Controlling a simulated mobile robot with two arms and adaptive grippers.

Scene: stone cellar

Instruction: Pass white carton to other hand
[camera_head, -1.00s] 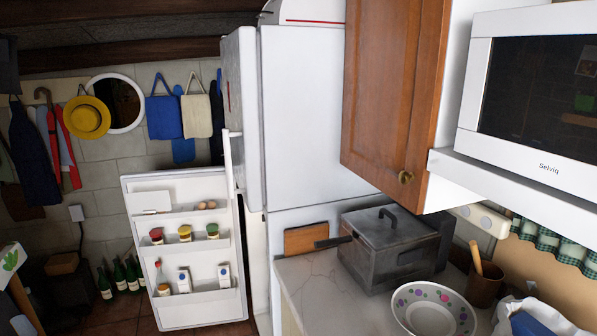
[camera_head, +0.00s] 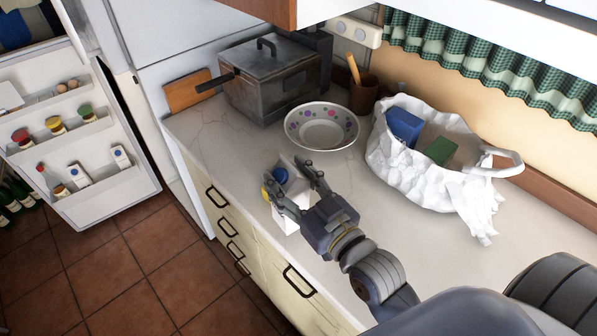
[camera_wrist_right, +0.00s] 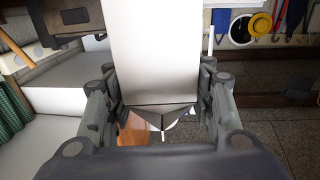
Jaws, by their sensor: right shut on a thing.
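My right gripper (camera_head: 296,187) is shut on a white carton (camera_head: 286,222) with a blue cap, near the front edge of the counter. The gripper's fingers lie on both sides of the carton and hide part of it. In the right wrist view the carton (camera_wrist_right: 165,50) is a plain white block between the two fingers (camera_wrist_right: 160,105), its gabled end toward the camera. I cannot tell for sure whether its base touches the counter. My left gripper is not in view.
The pale counter (camera_head: 385,215) holds a patterned bowl (camera_head: 322,126), a metal fryer (camera_head: 270,80), a brown pot (camera_head: 364,95) and a white bag (camera_head: 400,165) with blue and green packs. The fridge door (camera_head: 95,205) stands open at left, with cartons and jars on its shelves.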

